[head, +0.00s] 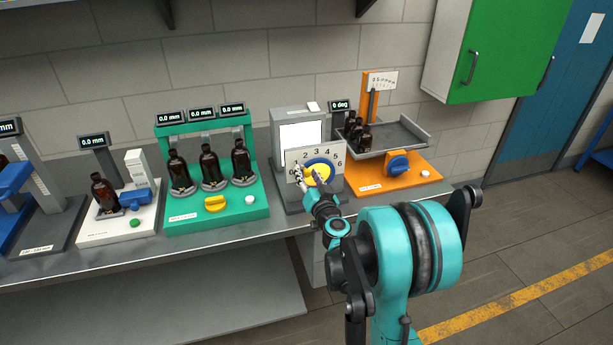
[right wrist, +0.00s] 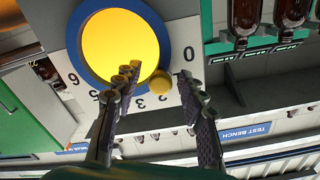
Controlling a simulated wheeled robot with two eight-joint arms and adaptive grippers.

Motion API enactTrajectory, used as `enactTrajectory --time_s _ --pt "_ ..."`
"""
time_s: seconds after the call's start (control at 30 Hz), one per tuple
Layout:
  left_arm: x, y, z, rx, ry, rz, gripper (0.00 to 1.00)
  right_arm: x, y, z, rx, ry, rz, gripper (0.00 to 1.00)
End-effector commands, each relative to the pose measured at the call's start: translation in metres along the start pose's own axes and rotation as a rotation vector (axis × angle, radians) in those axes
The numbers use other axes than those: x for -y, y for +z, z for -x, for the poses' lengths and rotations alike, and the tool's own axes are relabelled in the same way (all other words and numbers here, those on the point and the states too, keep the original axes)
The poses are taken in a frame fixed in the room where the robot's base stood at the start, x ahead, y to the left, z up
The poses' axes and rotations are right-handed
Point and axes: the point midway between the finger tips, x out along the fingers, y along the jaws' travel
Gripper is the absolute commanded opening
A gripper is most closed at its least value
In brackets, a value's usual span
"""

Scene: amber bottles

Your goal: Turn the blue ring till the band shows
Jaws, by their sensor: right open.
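The blue ring (head: 318,160) surrounds a yellow disc (head: 319,171) on a white dial plate (head: 334,154) numbered 0 to 6. Contact cannot be told. No band is distinguishable. My left gripper is out of view.
A green stand (head: 182,222) with several amber bottles and a yellow knob is left of the dial. An orange stand (head: 415,184) with a metal tray and blue knob is close on the right. A white screen (head: 296,134) stands behind the plate.

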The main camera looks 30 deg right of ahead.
Motion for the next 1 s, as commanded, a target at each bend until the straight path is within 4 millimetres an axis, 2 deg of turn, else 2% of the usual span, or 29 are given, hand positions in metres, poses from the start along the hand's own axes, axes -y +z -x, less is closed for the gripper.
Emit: enactTrajectory --time_s 0.3,0.37,0.47,0.5,0.73,1.0 --pt "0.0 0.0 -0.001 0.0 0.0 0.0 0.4 0.0 0.0 -0.004 0.0 0.0 0.0 0.41" --pt "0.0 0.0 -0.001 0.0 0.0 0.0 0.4 0.0 0.0 -0.004 0.0 0.0 0.0 0.28" --pt "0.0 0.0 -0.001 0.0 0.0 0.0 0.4 0.0 0.0 -0.004 0.0 0.0 0.0 0.02" --pt "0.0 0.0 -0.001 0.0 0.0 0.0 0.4 0.0 0.0 -0.004 0.0 0.0 0.0 0.0" --pt "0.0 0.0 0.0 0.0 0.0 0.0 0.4 -0.001 -0.003 -0.004 0.0 0.0 -0.051 0.0" --pt "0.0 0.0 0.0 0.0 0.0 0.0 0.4 -0.009 -0.018 -0.004 0.0 0.001 -0.35 0.0"
